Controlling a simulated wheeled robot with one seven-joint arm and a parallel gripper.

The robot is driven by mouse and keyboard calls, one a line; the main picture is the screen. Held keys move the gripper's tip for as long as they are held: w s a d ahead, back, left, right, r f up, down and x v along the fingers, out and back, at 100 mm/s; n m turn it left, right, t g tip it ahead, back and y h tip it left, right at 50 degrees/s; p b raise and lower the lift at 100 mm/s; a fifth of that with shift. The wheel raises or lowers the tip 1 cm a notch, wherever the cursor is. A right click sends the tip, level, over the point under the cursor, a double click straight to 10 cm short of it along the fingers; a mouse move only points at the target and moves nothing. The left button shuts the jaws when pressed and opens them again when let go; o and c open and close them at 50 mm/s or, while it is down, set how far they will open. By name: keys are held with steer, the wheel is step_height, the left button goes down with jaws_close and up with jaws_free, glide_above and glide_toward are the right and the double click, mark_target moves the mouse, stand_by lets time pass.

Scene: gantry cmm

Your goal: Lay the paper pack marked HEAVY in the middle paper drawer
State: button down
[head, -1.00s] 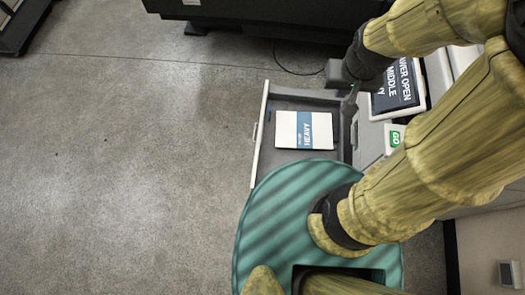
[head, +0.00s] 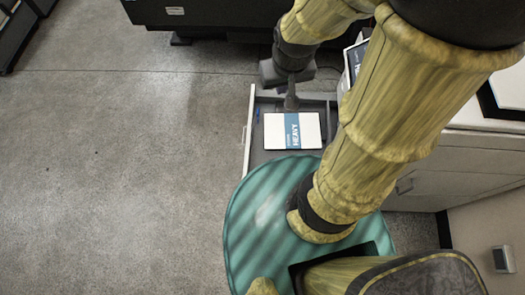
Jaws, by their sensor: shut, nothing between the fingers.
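The paper pack marked HEAVY (head: 306,131), white with a blue band, lies flat inside a pulled-out grey drawer (head: 257,152) with a pale front. The drawer is open toward the left, and the pack rests on its floor. My gripper (head: 291,104) is shut and empty. It appears over the far part of the drawer, just beyond the pack's far edge in the picture; its height above the pack is hard to judge. Which drawer level this is cannot be read now.
A printer-like machine's screen (head: 356,58) is mostly hidden behind my arm. A pale cabinet (head: 455,160) stands at the right. A dark machine base (head: 200,12) runs along the top. The floor (head: 110,170) left of the drawer is clear.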

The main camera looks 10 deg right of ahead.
steer(key=shift+f, duration=0.1)
steer(key=m+g+b, duration=0.3)
steer(key=m+b, duration=0.6)
steer(key=b, duration=3.2)
glide_above(261, 160)
step_height(261, 160, down, 62)
steer(key=shift+r, duration=0.2)
steer(key=shift+a, duration=0.1)
step_height(261, 160, down, 10)
steer(key=b, duration=0.5)
steer(key=shift+f+b, duration=0.25)
steer(key=shift+b, duration=0.1)
steer(key=w+d, duration=0.1)
steer(key=w+d+b, duration=0.1)
steer(key=shift+w+d+r, duration=0.15)
steer(key=shift+w+d, duration=0.05)
steer(key=shift+w, duration=0.1)
steer(key=shift+w+d+r, duration=0.15)
steer(key=shift+w+d, duration=0.05)
steer(key=shift+d, duration=0.05)
